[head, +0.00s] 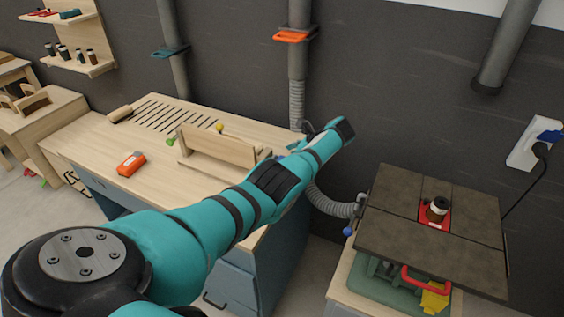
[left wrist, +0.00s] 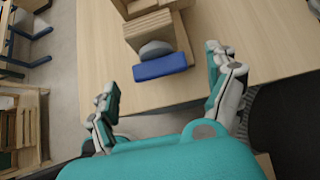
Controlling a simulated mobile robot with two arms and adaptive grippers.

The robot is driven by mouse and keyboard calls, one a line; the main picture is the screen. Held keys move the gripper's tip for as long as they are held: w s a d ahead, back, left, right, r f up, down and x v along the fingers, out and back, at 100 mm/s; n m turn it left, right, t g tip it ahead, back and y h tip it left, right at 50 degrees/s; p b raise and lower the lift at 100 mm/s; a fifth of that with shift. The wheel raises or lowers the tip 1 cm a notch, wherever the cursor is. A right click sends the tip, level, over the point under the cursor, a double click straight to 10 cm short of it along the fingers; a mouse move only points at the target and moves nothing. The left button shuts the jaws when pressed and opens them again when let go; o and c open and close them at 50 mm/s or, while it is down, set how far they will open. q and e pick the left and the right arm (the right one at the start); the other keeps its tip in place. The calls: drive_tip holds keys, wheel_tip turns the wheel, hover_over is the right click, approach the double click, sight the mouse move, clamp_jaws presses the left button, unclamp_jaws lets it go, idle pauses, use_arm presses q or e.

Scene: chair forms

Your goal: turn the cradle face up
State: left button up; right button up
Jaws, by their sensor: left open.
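A pale wooden piece with an upright panel (head: 218,148) stands on a low base on the workbench; I cannot tell for sure that it is the cradle or which way its face points. My left arm crosses in front of its right end. The left wrist view shows a stepped wooden piece (left wrist: 152,27) with a grey rounded part (left wrist: 155,48) and a blue bar (left wrist: 160,67) at its near end. My left gripper (left wrist: 164,88) is open and empty, its fingers apart on either side of the blue bar. My right gripper is not in view.
The workbench (head: 95,150) also holds an orange device (head: 131,163), a green knob (head: 172,141) and a yellow ball (head: 220,127). A dark-topped machine table (head: 400,240) stands at right. A grey hose (head: 330,203) runs between them. The bench's front left is clear.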

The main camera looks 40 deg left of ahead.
use_arm(q)
drive_tip(key=v, duration=0.9)
drive_tip(key=shift+d, duration=0.2)
drive_tip(key=shift+r, duration=0.15)
drive_tip(key=s+d+f+n+t+h+b, duration=0.15)
drive_tip(key=s+f, duration=0.35)
drive_tip(key=f, duration=0.9)
drive_tip(key=s+d+f+n+h+b, duration=0.1)
drive_tip(key=s+d+f, duration=0.35)
drive_tip(key=f, duration=0.95)
drive_tip(key=s+f+n+t+h+b, duration=0.15)
drive_tip(key=s+f, duration=0.55)
drive_tip(key=f, duration=0.7)
drive_tip(key=s+d+f+n+h+b, duration=0.1)
drive_tip(key=s+d+f+n, duration=0.15)
drive_tip(key=s+f, duration=0.6)
drive_tip(key=s+d+f+n+h+b, duration=0.1)
drive_tip(key=s+d+f+h+b, duration=0.15)
drive_tip(key=s+f, duration=0.6)
drive_tip(key=s+d+f+n, duration=0.2)
drive_tip(key=s, duration=0.9)
drive_tip(key=s+d+f+n+h+b, duration=0.1)
drive_tip(key=s+d+f+n, duration=0.1)
drive_tip(key=s, duration=0.9)
drive_tip(key=shift+d+n, duration=0.5)
drive_tip(key=shift+n, duration=0.25)
